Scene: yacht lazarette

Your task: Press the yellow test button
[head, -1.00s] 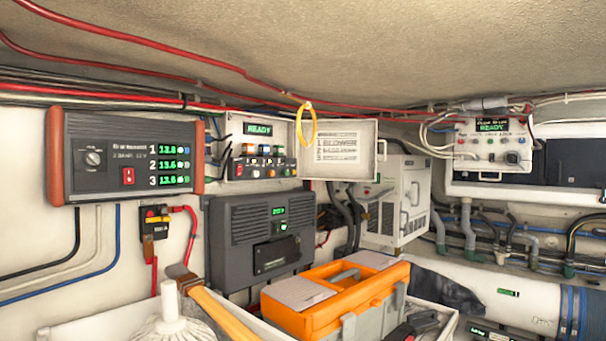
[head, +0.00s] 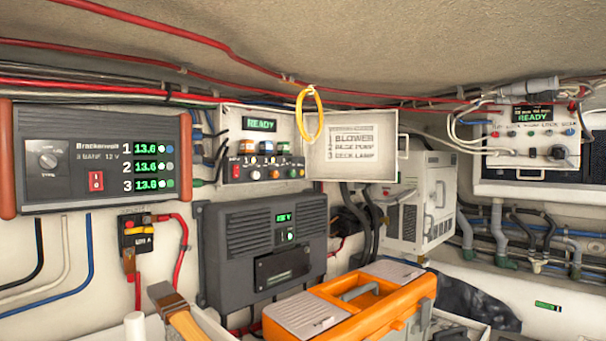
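My gripper is not in view. No button can be clearly read as the yellow test button at this size. An open white control box (head: 228,122) hangs on the wall left of centre, with a green READY display (head: 261,124), a row of coloured parts and a lower row of small buttons and switches (head: 262,172). Its open lid (head: 350,173) carries a printed list with BLOWER at the top. A second white panel (head: 503,142) at upper right also shows READY and has small coloured knobs or buttons; its labels are too small to read.
A yellow ring (head: 317,122) hangs in front of the control box's lid. A three-bank charger (head: 90,185) is at left, a dark grey unit (head: 222,240) below the box. An orange toolbox (head: 390,312) and a wooden handle (head: 182,315) stand low in front. Red cables run along the ceiling.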

